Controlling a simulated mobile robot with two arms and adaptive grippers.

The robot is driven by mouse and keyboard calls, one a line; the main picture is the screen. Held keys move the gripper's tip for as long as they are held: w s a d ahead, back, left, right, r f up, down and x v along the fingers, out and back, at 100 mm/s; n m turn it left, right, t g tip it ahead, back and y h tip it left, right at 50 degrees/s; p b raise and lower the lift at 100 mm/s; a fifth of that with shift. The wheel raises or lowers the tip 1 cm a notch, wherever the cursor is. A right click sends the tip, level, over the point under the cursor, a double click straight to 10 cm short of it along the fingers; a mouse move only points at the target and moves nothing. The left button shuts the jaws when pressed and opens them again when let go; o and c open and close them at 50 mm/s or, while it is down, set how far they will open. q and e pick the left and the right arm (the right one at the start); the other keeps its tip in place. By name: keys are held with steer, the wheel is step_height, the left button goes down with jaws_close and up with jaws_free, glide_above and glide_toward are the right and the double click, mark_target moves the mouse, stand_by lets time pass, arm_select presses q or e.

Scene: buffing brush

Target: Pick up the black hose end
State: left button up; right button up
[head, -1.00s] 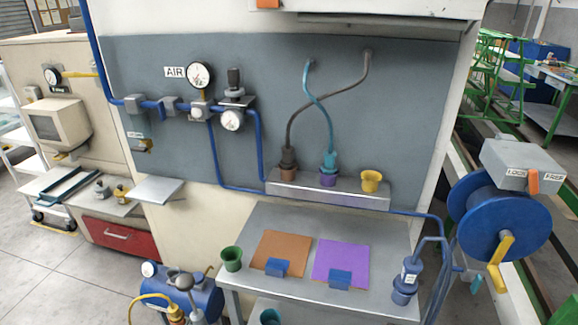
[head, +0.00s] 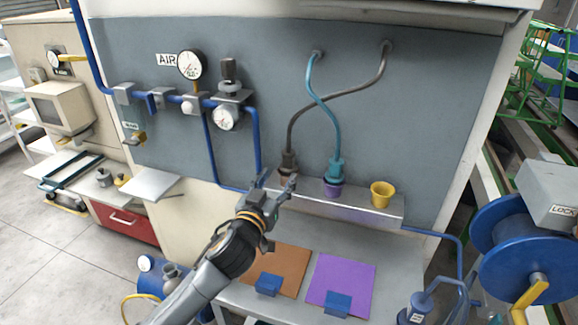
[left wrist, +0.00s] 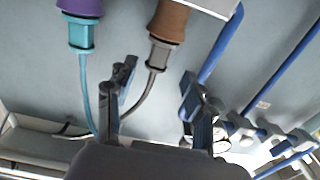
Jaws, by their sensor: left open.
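The black hose end (head: 288,163) sits in a brown socket on the metal ledge, its dark hose rising and crossing the teal hose. In the left wrist view, which is upside down, the black hose end (left wrist: 159,52) shows between and beyond my fingers, below the brown socket (left wrist: 168,20). My left gripper (head: 277,180) is open and empty, just in front of and slightly below this hose end. Its fingers (left wrist: 155,85) look apart from the hose. The gripper partly hides the brown socket in the head view. My right gripper is not in view.
The teal hose end (head: 335,170) stands in a purple socket (head: 333,190) close to the right. An empty yellow socket (head: 382,194) is farther right on the ledge (head: 365,213). Blue pipes (head: 256,140) run left of the hoses. Orange and purple mats lie below.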

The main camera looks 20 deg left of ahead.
mark_target(287, 164)
arm_select(q)
steer(key=w, duration=0.3)
steer(key=shift+f, duration=0.15)
steer(key=shift+w+d+r+p, duration=0.1)
steer(key=shift+w+r+p, duration=0.1)
steer(key=shift+w+p, duration=0.6)
steer(key=w, duration=0.3)
steer(key=shift+w+f+p, duration=0.1)
steer(key=shift+w+p, duration=0.2)
steer(key=shift+p, duration=0.1)
steer(key=shift+w+f, duration=0.1)
steer(key=shift+w, duration=0.15)
steer(key=c, duration=0.4)
jaws_close()
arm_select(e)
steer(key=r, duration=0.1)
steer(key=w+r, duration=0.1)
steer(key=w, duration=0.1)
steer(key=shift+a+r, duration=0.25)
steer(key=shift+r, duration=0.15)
